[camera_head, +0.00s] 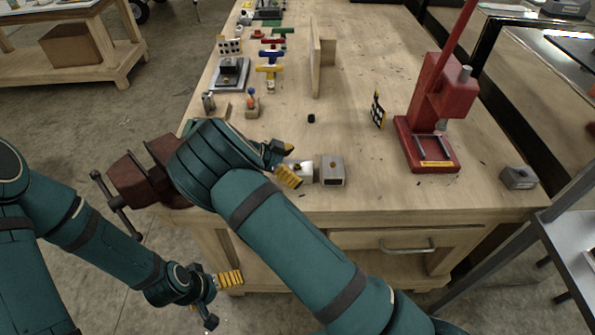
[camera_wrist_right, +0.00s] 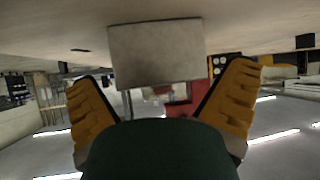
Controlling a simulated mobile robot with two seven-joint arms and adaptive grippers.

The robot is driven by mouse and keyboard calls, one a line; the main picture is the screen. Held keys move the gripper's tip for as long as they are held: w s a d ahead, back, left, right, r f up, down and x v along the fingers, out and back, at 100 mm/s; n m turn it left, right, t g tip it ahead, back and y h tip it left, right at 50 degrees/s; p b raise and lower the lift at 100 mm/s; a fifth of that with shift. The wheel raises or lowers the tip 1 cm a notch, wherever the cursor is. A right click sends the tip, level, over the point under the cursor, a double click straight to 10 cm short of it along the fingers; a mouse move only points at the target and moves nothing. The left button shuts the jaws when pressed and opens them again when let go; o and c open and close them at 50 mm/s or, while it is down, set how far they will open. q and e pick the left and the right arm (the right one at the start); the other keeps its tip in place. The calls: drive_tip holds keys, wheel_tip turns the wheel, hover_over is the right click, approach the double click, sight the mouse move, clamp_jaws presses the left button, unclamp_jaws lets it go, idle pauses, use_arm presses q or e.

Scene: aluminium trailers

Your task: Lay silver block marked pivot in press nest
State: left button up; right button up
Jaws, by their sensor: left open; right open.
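Two silver blocks stand side by side near the table's front edge: a brighter left block (camera_head: 303,171) and a grey right block (camera_head: 332,171) with a dark hole in its front. No pivot marking is readable on either. My right gripper (camera_head: 284,163) is open beside the left block, partly covering it. In the right wrist view a plain grey block face (camera_wrist_right: 157,52) lies ahead of and between my open right fingers (camera_wrist_right: 163,100). The red press (camera_head: 436,100) stands at the right, with an empty-looking framed nest (camera_head: 433,147) in its base. My left gripper (camera_head: 219,296) hangs open and empty before the table.
A grey block (camera_head: 518,177) lies at the right table corner. A dark red vise (camera_head: 140,180) is at the left corner. A small black-and-white panel (camera_head: 377,110) stands left of the press. A small black piece (camera_head: 311,118) and an upright wooden board (camera_head: 315,60) are behind the blocks.

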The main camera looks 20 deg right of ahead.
drive_tip(key=c, duration=1.4)
drive_tip(key=shift+r, duration=0.15)
